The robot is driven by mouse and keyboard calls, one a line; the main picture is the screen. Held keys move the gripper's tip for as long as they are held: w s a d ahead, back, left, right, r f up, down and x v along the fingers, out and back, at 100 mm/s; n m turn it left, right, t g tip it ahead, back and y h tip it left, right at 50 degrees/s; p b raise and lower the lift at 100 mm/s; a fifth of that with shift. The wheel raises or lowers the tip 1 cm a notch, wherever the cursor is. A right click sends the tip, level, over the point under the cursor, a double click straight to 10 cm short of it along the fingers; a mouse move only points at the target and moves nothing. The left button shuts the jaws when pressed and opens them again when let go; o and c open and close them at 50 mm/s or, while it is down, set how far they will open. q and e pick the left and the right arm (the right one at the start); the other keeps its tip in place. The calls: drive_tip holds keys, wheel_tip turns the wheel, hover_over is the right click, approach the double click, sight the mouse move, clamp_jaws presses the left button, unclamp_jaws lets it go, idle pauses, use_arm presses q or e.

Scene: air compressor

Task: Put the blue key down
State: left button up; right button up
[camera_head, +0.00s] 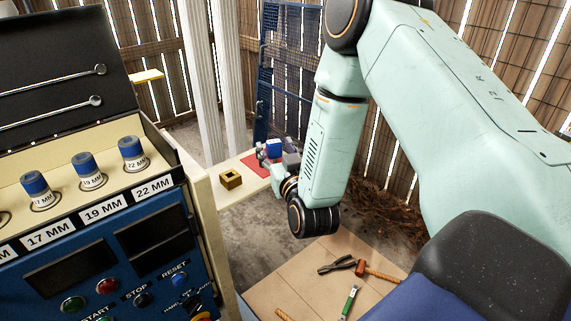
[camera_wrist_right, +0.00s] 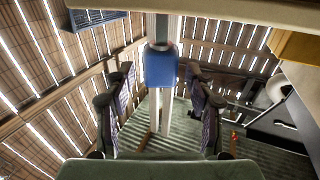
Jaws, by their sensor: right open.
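The blue key (camera_head: 273,148) stands upright at the right edge of a red mat (camera_head: 254,164) on a pale shelf (camera_head: 212,182) in the head view. My right gripper (camera_head: 281,162) is at the key. In the right wrist view the blue key (camera_wrist_right: 160,68) is between the two spread fingers of my right gripper (camera_wrist_right: 160,95), with gaps on both sides. The gripper is open. The key's lower end is hidden in the head view, so its contact with the mat cannot be seen. My left gripper is not in view.
A brass-coloured square block (camera_head: 230,179) with a hole sits on the shelf left of the mat. A case with blue-topped sockets (camera_head: 87,164) and a control panel (camera_head: 110,262) fill the left. Pliers (camera_head: 337,264), a hammer (camera_head: 372,270) and a green-handled tool (camera_head: 350,300) lie lower down.

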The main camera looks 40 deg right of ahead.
drive_tip(key=v, duration=1)
drive_tip(key=s+a+f+n+g+y, duration=0.1)
drive_tip(key=s+a+f+g+y, duration=0.2)
drive_tip(key=f, duration=0.6)
drive_tip(key=s+a+f+n+g+y, duration=0.1)
drive_tip(key=s+a+f+g, duration=0.3)
drive_tip(key=f, duration=0.5)
drive_tip(key=s+a+f+g, duration=0.1)
drive_tip(key=s+f+g, duration=0.3)
drive_tip(key=s, duration=0.6)
drive_tip(key=s+a+f+n+g+y, duration=0.1)
drive_tip(key=s+f+g, duration=0.3)
drive_tip(key=s, duration=0.6)
drive_tip(key=shift+a+f+g+y, duration=0.2)
drive_tip(key=shift+f+g+y, duration=0.1)
drive_tip(key=shift+g, duration=0.8)
drive_tip(key=shift+w, duration=0.1)
drive_tip(key=shift+c, duration=0.3)
drive_tip(key=c, duration=0.3)
